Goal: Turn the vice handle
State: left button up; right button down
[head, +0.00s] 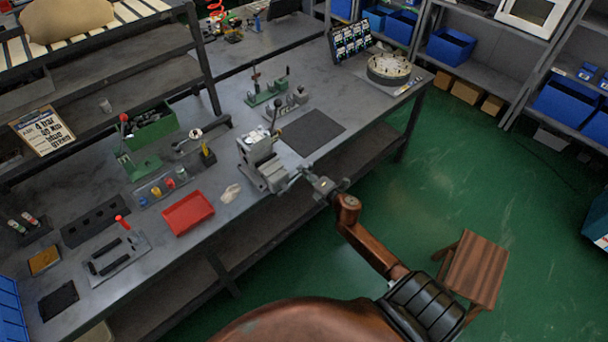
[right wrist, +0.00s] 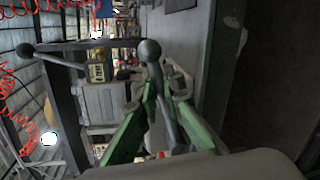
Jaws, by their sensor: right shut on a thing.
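The grey vice (head: 262,162) stands at the front edge of the workbench, with a dark-knobbed lever rising from its top. My right gripper (head: 299,178) is at the vice's front side, just past the bench edge. In the right wrist view its green fingers (right wrist: 165,92) are closed around the vice handle (right wrist: 170,125), a grey bar with a round ball end (right wrist: 150,50). The ball sticks out beyond the fingertips. The vice body (right wrist: 105,103) also shows there, left of the fingers. The handle is too small to make out clearly in the head view. My left gripper is not in view.
A dark mat (head: 312,133) lies right of the vice on the workbench. A red tray (head: 188,213) and a pale crumpled thing (head: 230,193) lie to its left. A wooden stool (head: 475,268) stands on the green floor, near my right arm.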

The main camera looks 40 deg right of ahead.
jog(key=shift+a+r+n, duration=0.25)
jog(key=shift+r+n, duration=0.25)
jog(key=shift+n, duration=0.1)
jog(key=c, duration=2)
grip_release()
jog(key=shift+c, duration=0.2)
jog(key=shift+s, duration=0.15)
jog(key=s+r, duration=0.2)
jog(key=s, duration=0.9)
jog(key=shift+s+a, duration=0.15)
jog(key=shift+s, duration=0.15)
